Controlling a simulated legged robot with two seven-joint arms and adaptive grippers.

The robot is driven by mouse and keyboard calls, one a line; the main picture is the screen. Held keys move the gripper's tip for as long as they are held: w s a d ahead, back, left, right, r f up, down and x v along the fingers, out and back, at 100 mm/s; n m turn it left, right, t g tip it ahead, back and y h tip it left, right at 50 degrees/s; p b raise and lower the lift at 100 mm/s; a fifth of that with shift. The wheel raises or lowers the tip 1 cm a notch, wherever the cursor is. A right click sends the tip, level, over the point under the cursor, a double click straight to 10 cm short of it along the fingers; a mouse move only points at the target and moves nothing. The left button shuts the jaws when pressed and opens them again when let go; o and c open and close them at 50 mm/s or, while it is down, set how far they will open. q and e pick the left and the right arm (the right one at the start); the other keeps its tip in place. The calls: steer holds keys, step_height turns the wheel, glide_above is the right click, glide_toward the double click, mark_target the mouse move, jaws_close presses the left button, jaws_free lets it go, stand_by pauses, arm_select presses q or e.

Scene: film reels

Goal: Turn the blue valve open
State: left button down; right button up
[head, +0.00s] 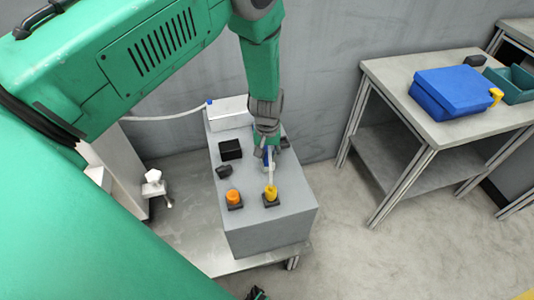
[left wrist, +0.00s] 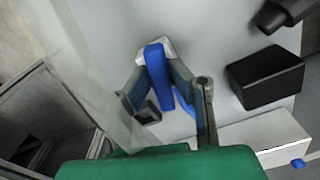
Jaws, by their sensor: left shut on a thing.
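The blue valve handle (head: 267,160) is on top of a grey box-shaped bench (head: 288,228) in the head view, mostly hidden under my gripper. In the left wrist view the blue handle (left wrist: 157,75) is a bent lever with a pale part at its far end. My left gripper (head: 268,152) points down from above. In the left wrist view its two fingers (left wrist: 163,80) stand on either side of the handle, shut on it. I cannot tell from the frames how far the valve is turned.
On the bench stand an orange knob (head: 234,197), a yellow knob (head: 271,193), a black box (head: 231,150) and a white box (head: 231,113). A white fitting (head: 153,184) is at left. A side table (head: 400,112) at right holds a blue case (head: 450,92). Floor between them is clear.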

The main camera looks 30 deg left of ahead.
mark_target(269, 158)
arm_select(q)
steer(key=shift+s+d+f+n, duration=0.15)
steer(key=shift+s+n, duration=0.05)
steer(key=shift+n, duration=0.6)
steer(key=shift+s+d+f+n, duration=0.15)
steer(key=shift+n, duration=0.65)
steer(key=shift+d, duration=0.1)
steer(key=c, duration=1.5)
jaws_free()
steer(key=shift+w+r, duration=0.1)
steer(key=shift+w, duration=0.05)
steer(key=shift+w+r, duration=0.15)
steer(key=shift+r, duration=0.4)
step_height(269, 158, up, 11)
steer(key=shift+f, duration=0.1)
